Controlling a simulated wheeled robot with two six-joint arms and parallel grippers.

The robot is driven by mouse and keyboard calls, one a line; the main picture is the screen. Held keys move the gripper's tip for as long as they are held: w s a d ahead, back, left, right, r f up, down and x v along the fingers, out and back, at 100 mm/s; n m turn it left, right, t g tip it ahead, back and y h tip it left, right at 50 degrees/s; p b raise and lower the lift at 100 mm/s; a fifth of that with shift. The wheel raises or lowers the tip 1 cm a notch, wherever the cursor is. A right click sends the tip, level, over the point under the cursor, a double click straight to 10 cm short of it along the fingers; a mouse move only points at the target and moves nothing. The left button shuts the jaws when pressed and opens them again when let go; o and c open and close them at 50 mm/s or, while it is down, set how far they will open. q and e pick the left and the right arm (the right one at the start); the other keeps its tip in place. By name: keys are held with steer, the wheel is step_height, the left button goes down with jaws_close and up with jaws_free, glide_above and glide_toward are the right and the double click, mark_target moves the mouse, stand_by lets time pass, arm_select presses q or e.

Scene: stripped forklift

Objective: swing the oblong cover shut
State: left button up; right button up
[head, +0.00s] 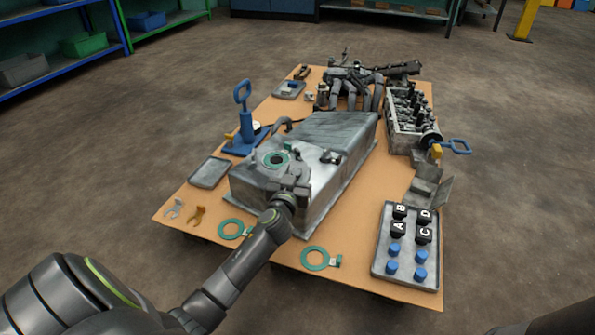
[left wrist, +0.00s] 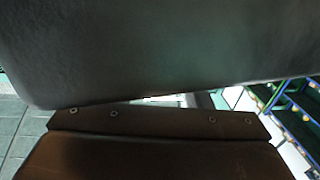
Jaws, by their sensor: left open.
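A long grey metal tank (head: 345,135) stands in the middle of the tan table in the head view. My left gripper (head: 290,172) is over the near end of the tank top, just right of the ring, and is open. It hides part of the tank, and I cannot clearly tell the oblong cover apart there. In the left wrist view a dark grey surface (left wrist: 170,45) and a brown riveted plate (left wrist: 150,150) fill most of the picture very close up. My right gripper is out of view.
A blue hand pump (head: 244,130) stands left of the tank. An engine block (head: 405,115) and a tray of knobs (head: 408,250) are on the right. Two teal rings (head: 318,259) (head: 232,229) lie at the front edge. A grey hinged bracket (head: 428,187) is at the right edge.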

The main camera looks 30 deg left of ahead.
arm_select(q)
steer(key=shift+c, duration=0.5)
jaws_close()
steer(key=shift+a, duration=0.1)
